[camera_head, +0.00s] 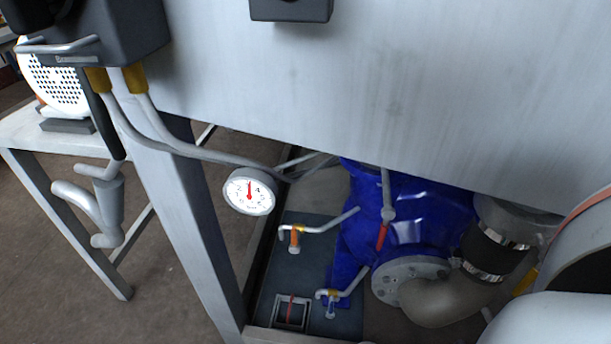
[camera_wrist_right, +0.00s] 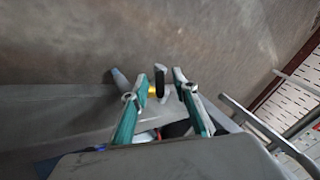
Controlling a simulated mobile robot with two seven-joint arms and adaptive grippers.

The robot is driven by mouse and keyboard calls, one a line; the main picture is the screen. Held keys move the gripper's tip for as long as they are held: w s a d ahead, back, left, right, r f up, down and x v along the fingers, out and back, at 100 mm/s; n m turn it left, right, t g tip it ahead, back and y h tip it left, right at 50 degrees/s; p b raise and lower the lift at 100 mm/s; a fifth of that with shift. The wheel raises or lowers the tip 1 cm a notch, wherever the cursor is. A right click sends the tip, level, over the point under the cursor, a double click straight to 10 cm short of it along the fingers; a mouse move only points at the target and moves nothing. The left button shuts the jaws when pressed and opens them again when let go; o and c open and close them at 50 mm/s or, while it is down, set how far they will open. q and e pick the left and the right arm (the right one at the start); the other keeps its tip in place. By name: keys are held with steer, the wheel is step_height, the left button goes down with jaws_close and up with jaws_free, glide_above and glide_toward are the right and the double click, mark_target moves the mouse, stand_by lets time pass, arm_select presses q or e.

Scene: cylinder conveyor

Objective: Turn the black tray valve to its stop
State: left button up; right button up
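In the right wrist view, a black handle-like piece (camera_wrist_right: 160,81) stands upright near a yellow collar (camera_wrist_right: 152,91), and it looks like the black tray valve. My right gripper (camera_wrist_right: 162,80) is open, with the black piece showing in the gap between its teal fingers. I cannot tell whether either finger touches it. In the head view my white right arm (camera_head: 565,322) fills the lower right corner, and its gripper is not visible there. A yellow piece (camera_head: 525,281) shows beside the arm; no black handle can be made out there. My left gripper is in neither view.
A blue pump (camera_head: 420,212) with a grey elbow pipe stands under a large metal panel (camera_head: 400,90). A table leg (camera_head: 190,220) stands further left.

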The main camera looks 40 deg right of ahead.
steer(key=shift+s+d+r, duration=0.2)
steer(key=shift+s+r, duration=0.15)
steer(key=shift+r, duration=0.05)
steer(key=v, duration=1.1)
steer(key=shift+w, duration=0.1)
